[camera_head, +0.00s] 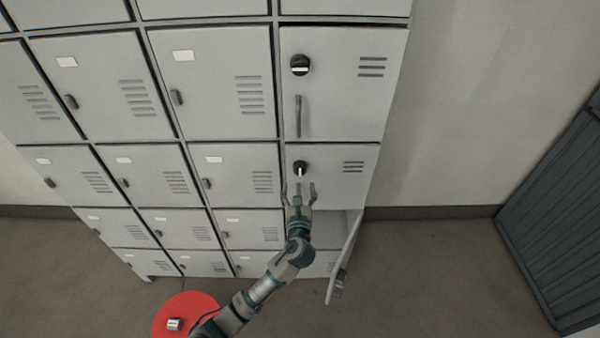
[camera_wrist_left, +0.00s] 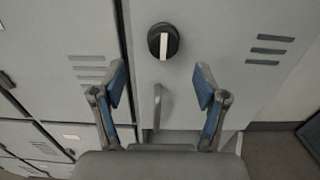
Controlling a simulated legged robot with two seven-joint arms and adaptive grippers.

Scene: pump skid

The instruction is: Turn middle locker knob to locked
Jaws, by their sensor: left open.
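The middle locker door (camera_head: 335,180) in the right-hand column has a round black knob (camera_head: 300,166) with a white bar. The bar stands upright, clear in the left wrist view on the same knob (camera_wrist_left: 163,41). A grey handle (camera_wrist_left: 159,106) is below the knob. My left gripper (camera_head: 299,187) is open and empty in front of this door, just below the knob. In the wrist view its fingers (camera_wrist_left: 161,80) spread to either side, below the knob and apart from it. My right gripper is in neither view.
The upper locker has a similar knob (camera_head: 300,64) with its bar level, and a handle (camera_head: 298,117). The lower locker's door (camera_head: 345,258) hangs open to the right, near my left arm. A red disc (camera_head: 200,302) with a small metallic object (camera_head: 174,324) is at lower left.

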